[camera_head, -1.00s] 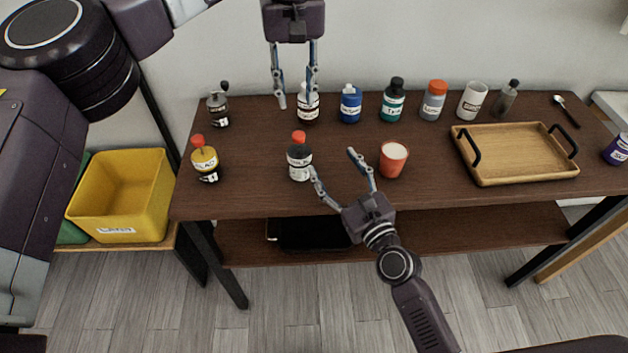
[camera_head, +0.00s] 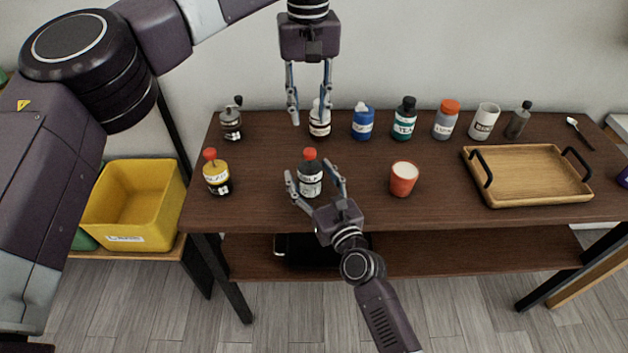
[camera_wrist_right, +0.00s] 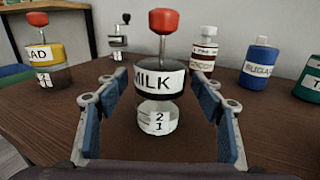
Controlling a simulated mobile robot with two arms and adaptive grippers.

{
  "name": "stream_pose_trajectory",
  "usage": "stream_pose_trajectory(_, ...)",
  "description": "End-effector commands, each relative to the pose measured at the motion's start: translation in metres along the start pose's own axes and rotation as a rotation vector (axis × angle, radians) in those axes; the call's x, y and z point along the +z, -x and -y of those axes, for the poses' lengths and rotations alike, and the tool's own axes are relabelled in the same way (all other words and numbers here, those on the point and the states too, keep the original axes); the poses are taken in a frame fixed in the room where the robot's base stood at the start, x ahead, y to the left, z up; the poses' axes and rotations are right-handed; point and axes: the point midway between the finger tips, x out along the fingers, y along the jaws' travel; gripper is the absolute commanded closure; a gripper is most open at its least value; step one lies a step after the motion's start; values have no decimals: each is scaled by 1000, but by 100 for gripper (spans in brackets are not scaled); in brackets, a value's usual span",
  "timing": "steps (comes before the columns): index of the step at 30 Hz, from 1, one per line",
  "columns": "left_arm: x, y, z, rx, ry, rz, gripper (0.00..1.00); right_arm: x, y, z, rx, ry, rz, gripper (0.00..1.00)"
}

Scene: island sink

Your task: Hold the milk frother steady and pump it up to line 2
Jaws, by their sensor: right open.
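The milk frother (camera_head: 311,186) stands upright near the front of the table, with a red knob on a stem and a dark body labelled MILK. In the right wrist view, the milk frother (camera_wrist_right: 160,84) has a pale lower section marked 1 and 2. My right gripper (camera_head: 309,171) is open, with its fingers reaching along both sides of the frother. Gaps show between the fingers and its body. My left gripper (camera_head: 309,118) is open, pointing down behind and above the frother. One of its fingers partly hides the white-topped bottle (camera_head: 320,129).
A yellow-bodied pump bottle (camera_head: 216,177) stands left of the frother and an orange cup (camera_head: 403,179) to its right. A wooden tray (camera_head: 530,153) lies at right.

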Motion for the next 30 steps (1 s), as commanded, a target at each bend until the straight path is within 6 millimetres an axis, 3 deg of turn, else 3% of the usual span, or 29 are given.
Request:
stream_pose_trajectory(6, 0, 0, 0, 0, 0, 0, 71, 0, 0, 0, 0, 0, 0, 38)
stream_pose_trajectory(19, 0, 0, 0, 0, 0, 0, 71, 0, 0, 0, 0, 1, 0, 86)
stream_pose_trajectory(20, 0, 0, 0, 0, 0, 0, 71, 0, 0, 0, 0, 1, 0, 61)
stream_pose_trajectory(27, 0, 0, 0, 0, 0, 0, 71, 0, 0, 0, 0, 1, 0, 87)
stream_pose_trajectory(30, 0, 0, 0, 0, 0, 0, 71, 0, 0, 0, 0, 1, 0, 87)
